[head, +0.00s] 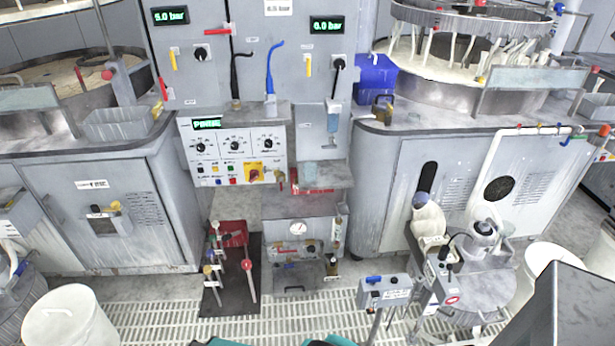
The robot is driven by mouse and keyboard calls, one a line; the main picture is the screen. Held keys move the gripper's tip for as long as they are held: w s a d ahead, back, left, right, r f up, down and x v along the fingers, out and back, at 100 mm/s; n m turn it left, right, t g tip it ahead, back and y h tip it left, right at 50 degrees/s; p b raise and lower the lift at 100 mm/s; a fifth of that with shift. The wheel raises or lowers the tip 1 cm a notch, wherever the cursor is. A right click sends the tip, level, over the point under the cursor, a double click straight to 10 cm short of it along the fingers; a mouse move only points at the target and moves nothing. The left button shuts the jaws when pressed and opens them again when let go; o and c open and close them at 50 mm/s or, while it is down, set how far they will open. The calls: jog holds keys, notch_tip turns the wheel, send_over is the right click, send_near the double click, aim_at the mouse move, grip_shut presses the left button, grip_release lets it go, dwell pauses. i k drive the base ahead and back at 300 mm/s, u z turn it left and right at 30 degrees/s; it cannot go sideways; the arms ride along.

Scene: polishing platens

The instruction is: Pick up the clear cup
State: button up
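A small clear, bluish cup-like vessel (310,169) appears to stand on the narrow grey shelf (338,173) right of the dial panel, in the middle of the head view. It is small and faint, so its rim and contents cannot be made out. A second translucent bluish vessel (333,120) is higher up against the cabinet front. I cannot tell for certain which one is the clear cup. My gripper is not recognisable in this view. Teal and dark parts show at the bottom edge, cut off by the frame.
A dial panel (233,150) is left of the shelf. Below, a dark mat (230,300) holds a red stool-like item and valves. A control box (384,291) on a post and a round-topped machine (480,290) stand right. A white bin (68,318) is left. Grated floor lies between.

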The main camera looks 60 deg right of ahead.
aim_at(310, 168)
jog(key=z, duration=0.1)
jog(key=i, duration=0.95)
jog(key=u, duration=0.05)
